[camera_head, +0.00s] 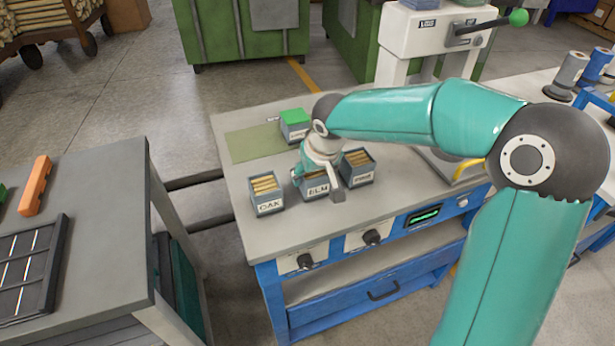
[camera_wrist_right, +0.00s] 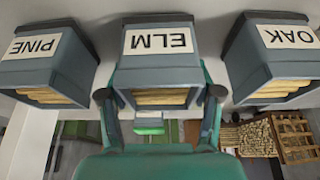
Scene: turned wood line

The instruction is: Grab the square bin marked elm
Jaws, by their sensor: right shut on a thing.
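The elm bin (camera_head: 315,190) is a square blue-grey bin with a white ELM label and wooden sticks inside. It is the middle of three labelled bins on the grey worktop. My right gripper (camera_head: 322,180) is over it from above and partly hides it. In the right wrist view, which is upside down, the ELM bin (camera_wrist_right: 160,68) sits between the two fingers of my right gripper (camera_wrist_right: 161,96), one at each side, shut on it. Whether the bin still touches the worktop is hard to tell. My left gripper is not in view.
The oak bin (camera_head: 267,205) and pine bin (camera_head: 358,178) stand close on either side of the elm bin. A green-topped bin (camera_head: 294,132) stands behind, beside a green mat (camera_head: 255,143). A white machine (camera_head: 425,40) rises at the back right. A dark tray (camera_head: 30,270) lies on the left table.

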